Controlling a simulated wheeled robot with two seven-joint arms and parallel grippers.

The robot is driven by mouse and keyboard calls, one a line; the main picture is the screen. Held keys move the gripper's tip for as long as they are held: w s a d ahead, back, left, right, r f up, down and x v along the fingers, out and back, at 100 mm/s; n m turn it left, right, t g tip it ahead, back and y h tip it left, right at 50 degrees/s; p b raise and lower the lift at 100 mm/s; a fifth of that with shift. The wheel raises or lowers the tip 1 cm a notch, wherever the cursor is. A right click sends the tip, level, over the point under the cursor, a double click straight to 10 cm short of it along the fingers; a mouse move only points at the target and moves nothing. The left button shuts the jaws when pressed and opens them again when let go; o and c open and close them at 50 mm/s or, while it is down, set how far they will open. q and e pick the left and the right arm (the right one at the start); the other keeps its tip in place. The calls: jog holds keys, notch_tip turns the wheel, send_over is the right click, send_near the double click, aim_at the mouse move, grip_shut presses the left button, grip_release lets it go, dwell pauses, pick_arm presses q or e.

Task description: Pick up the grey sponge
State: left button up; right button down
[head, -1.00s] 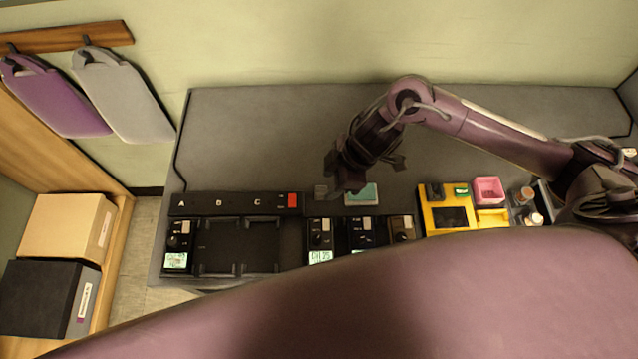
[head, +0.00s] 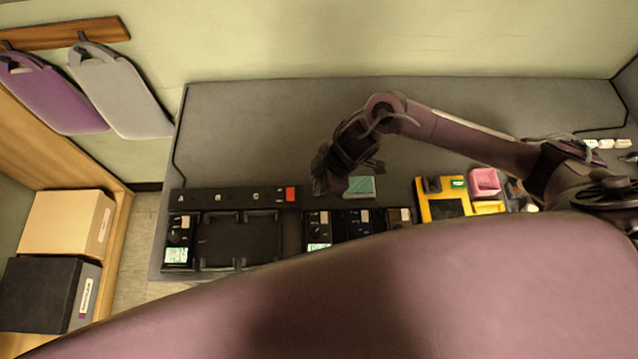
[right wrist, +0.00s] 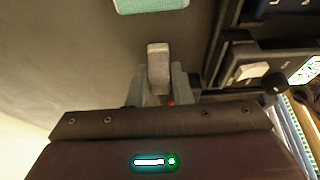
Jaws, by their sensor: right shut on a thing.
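The grey sponge (right wrist: 158,62) shows in the right wrist view as a small pale grey block between the fingers of my right gripper (right wrist: 160,88). The gripper is shut on it. In the head view my right gripper (head: 328,184) points down at the desk, just left of a teal pad. There the sponge is hidden by the gripper. I cannot tell whether the sponge is touching the desk. My left gripper is not in view.
The teal pad (head: 361,187) lies close to the right gripper; it also shows in the right wrist view (right wrist: 150,5). Black modules (head: 343,224) stand in front. A yellow tray (head: 427,205) and pink box (head: 484,181) are to the right. The desk behind (head: 260,130) is clear.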

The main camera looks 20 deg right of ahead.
jog(key=shift+r, duration=0.15)
notch_tip(320, 180, up, 20)
jog(key=p, duration=0.2)
dwell(0.4)
